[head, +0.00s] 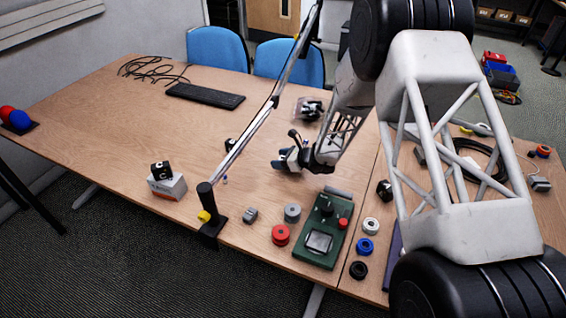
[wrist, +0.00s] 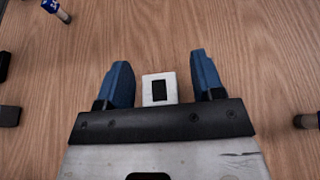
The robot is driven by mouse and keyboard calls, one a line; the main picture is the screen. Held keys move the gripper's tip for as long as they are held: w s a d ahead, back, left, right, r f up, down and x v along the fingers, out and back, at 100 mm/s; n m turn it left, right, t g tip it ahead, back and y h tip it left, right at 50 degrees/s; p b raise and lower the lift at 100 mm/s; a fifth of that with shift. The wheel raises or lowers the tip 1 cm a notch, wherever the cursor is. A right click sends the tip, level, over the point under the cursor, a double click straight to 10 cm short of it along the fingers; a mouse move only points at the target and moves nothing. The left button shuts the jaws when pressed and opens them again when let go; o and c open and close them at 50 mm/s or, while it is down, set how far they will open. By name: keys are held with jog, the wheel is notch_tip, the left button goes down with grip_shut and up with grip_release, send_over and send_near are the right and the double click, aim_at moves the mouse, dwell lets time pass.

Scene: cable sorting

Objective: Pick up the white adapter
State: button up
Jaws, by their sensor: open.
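A white adapter (wrist: 158,78) with a dark rectangular face lies on the wooden table in the wrist view. It sits between the two blue fingers of my gripper (wrist: 160,75), with a gap on each side. My gripper is open and the fingers do not visibly touch it. In the head view, my gripper (head: 283,161) is low over the middle of the table. I cannot make out the adapter for certain in the head view, where the gripper may hide it.
A clear container with dark items (head: 308,108) stands behind my gripper. A green device (head: 321,230), a red roll (head: 281,235) and a grey roll (head: 292,213) lie in front. A lamp arm (head: 255,122) rises left of my gripper. The table's left middle is mostly clear.

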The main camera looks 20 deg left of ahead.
jog(key=shift+a+f, duration=0.1)
jog(key=shift+a, duration=0.2)
dwell(0.4)
jog(key=c, duration=1)
